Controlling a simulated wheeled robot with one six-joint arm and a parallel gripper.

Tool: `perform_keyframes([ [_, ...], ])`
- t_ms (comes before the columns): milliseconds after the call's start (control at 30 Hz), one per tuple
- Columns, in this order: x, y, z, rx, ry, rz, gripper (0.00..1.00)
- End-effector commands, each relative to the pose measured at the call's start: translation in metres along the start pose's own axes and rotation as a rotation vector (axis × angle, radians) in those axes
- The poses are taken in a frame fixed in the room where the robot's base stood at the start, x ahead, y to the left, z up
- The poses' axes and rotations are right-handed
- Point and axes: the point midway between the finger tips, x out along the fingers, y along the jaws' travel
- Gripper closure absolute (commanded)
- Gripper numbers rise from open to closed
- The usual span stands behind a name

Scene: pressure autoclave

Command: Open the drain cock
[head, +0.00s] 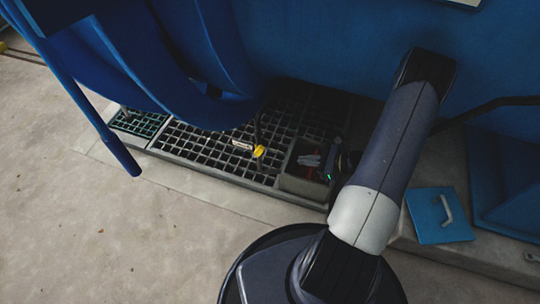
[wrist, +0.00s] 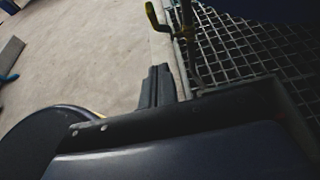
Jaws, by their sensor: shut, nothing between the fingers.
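The drain cock has a yellow handle (head: 259,151) on a thin dark pipe, low in front of the blue vessel and above the floor grating. In the wrist view its yellow lever (wrist: 153,18) shows at the top, beside an upright pipe (wrist: 187,35). My gripper (head: 309,161) is right of the cock in the head view, apart from it. In the wrist view the gripper fingers (wrist: 157,84) are together and empty, with a gap between them and the lever. The lower joint of the cock is partly unclear in the dark.
A floor grating (head: 200,143) in a raised concrete edge lies under the cock. The blue vessel (head: 330,40) and a blue bar (head: 122,155) hang above and left. A blue plate with a handle (head: 439,216) lies at right. The concrete floor in front is clear.

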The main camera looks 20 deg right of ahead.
Motion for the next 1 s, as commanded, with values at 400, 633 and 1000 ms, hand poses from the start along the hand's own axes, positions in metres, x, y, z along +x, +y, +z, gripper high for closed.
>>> perform_keyframes([
  [400,0.082,0.002,-0.004,-0.001,0.002,0.006,1.00],
  [633,0.107,0.001,0.017,-0.003,0.003,0.003,1.00],
  [1000,0.115,0.001,0.028,0.001,0.002,0.001,1.00],
])
